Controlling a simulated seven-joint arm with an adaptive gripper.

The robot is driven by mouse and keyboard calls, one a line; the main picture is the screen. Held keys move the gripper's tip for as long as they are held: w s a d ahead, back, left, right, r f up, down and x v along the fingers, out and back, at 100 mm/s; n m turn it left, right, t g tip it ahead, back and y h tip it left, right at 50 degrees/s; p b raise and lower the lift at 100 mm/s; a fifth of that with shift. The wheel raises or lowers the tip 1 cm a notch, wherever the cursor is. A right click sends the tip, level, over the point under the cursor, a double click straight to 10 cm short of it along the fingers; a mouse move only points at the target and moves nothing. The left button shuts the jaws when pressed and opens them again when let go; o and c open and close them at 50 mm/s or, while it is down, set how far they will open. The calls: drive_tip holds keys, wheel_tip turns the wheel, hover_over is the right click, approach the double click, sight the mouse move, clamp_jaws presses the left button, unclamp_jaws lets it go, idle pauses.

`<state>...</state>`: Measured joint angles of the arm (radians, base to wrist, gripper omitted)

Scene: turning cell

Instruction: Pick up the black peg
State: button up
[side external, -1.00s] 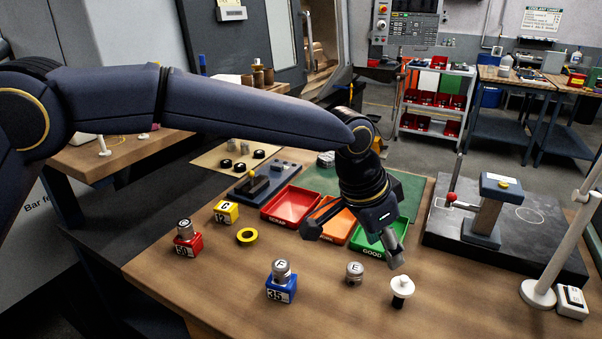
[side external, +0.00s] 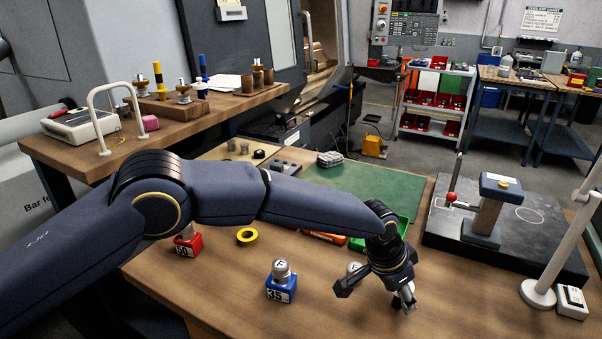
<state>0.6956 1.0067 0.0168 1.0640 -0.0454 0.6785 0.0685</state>
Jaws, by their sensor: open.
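I cannot make out a black peg clearly. My gripper (side external: 405,298) is low over the front right of the wooden bench, pointing down, at the spot where a white knobbed piece with a dark base stood in the earlier frame. That piece is now mostly or wholly hidden behind the fingers. My gripper is open; the view does not show whether anything is between its fingers, or whether it touches the piece.
A metal cylinder (side external: 353,267) is partly hidden just left of my gripper. A blue block (side external: 281,290) marked 35 bears another cylinder. A red block (side external: 187,246) and yellow ring (side external: 247,237) are further left. A white post (side external: 560,240) and dark plate (side external: 555,250) are right.

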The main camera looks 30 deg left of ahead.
drive_tip(key=shift+w+d+f, duration=0.1)
drive_tip(key=shift+w+f, duration=0.05)
drive_tip(key=shift+f, duration=0.35)
clamp_jaws()
drive_tip(key=shift+r, duration=0.1)
drive_tip(key=shift+r, duration=0.15)
